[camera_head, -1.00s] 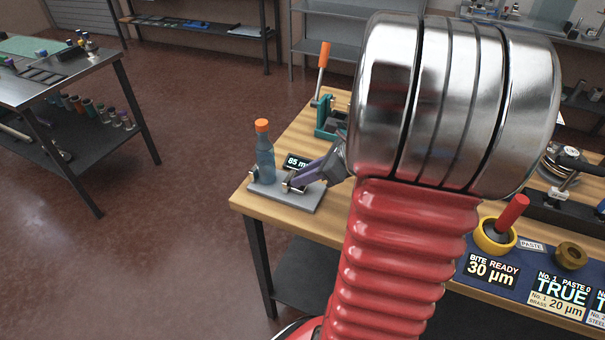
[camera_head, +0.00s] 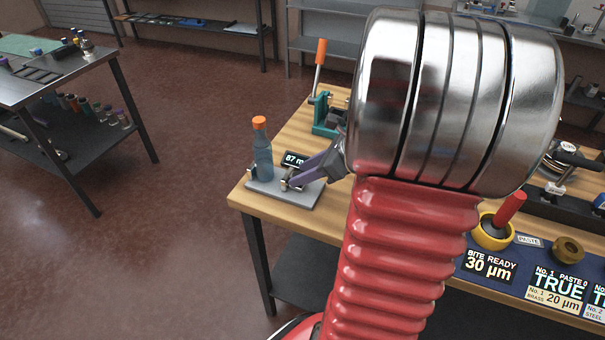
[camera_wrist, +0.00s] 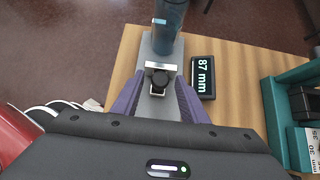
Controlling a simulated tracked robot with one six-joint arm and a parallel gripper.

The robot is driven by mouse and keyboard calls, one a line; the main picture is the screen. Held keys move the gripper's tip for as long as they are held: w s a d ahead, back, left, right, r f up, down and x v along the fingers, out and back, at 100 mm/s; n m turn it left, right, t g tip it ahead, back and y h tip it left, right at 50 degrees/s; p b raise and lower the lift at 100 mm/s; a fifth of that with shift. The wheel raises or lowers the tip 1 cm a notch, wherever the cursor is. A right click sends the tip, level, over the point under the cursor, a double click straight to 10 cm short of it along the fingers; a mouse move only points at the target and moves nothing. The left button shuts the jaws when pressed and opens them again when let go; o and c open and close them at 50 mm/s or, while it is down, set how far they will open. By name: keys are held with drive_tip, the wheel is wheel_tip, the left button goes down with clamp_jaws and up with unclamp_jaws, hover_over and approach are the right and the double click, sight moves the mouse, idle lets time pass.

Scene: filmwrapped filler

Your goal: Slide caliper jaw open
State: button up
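The caliper's grey base plate (camera_head: 300,197) lies at the near left corner of the wooden bench, with a blue bottle (camera_head: 263,158) with an orange cap standing on it. The caliper's display (camera_wrist: 202,77) reads 87 mm. In the wrist view, the silver jaw block (camera_wrist: 160,66) with its black knob (camera_wrist: 160,79) sits in front of the bottle (camera_wrist: 168,25). My gripper (camera_wrist: 160,88) has its two purple fingers on either side of the knob, with the plate showing between them. They look apart; finger contact with the knob or block is unclear.
A teal press (camera_head: 325,118) with an orange handle stands behind the caliper and shows at right in the wrist view (camera_wrist: 275,115). A yellow bowl (camera_head: 492,233) with a red-handled tool and readout cards sit to the right. The bench's left edge is close.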

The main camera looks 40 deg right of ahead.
drive_tip(key=v, duration=1.3)
drive_tip(key=shift+s, duration=0.1)
